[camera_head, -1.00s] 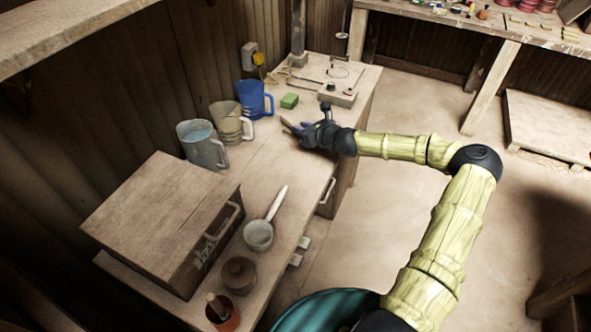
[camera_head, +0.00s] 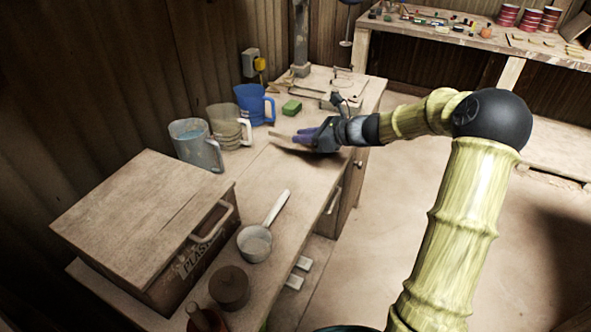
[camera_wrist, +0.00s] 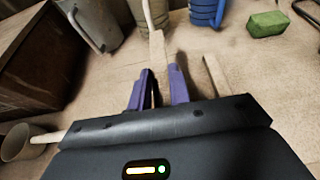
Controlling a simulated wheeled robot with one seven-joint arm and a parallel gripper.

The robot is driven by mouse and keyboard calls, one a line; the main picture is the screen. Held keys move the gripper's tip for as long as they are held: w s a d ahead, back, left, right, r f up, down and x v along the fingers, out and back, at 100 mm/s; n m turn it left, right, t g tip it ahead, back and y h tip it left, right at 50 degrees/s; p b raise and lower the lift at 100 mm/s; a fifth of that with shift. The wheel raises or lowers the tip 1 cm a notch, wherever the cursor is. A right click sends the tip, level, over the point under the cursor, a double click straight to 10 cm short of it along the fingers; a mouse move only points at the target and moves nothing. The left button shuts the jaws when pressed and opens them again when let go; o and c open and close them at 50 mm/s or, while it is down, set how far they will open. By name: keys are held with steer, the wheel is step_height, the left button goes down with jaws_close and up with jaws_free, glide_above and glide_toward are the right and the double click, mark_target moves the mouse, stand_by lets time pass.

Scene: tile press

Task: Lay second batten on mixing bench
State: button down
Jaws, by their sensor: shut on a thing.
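My gripper (camera_head: 303,136) is low over the mixing bench (camera_head: 262,180), with its purple fingers pointing left. In the wrist view my gripper (camera_wrist: 159,78) is shut on a pale wooden batten (camera_wrist: 157,48), which sticks out past the fingertips. The held batten (camera_head: 282,139) also shows in the head view, just above the bench top with a shadow beneath it; I cannot tell if it touches. Another pale batten (camera_wrist: 215,76) lies on the bench to the right of the fingers in the wrist view. My gripper hides that one in the head view.
A grey jug (camera_head: 196,146), a beige jug (camera_head: 226,128) and a blue jug (camera_head: 252,104) line the wall side. A green block (camera_head: 292,107) lies behind the gripper. A white-handled ladle (camera_head: 256,243) and a wooden box (camera_head: 150,215) are nearer. Bare bench surrounds the battens.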

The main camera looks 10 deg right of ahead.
steer(key=shift+s+a+r, duration=0.1)
steer(key=shift+s+r, duration=0.1)
steer(key=shift+r, duration=0.85)
steer(key=b, duration=0.2)
glide_above(303, 166)
steer(key=shift+w+f, duration=0.1)
steer(key=shift+f, duration=3.05)
steer(key=shift+f, duration=1.95)
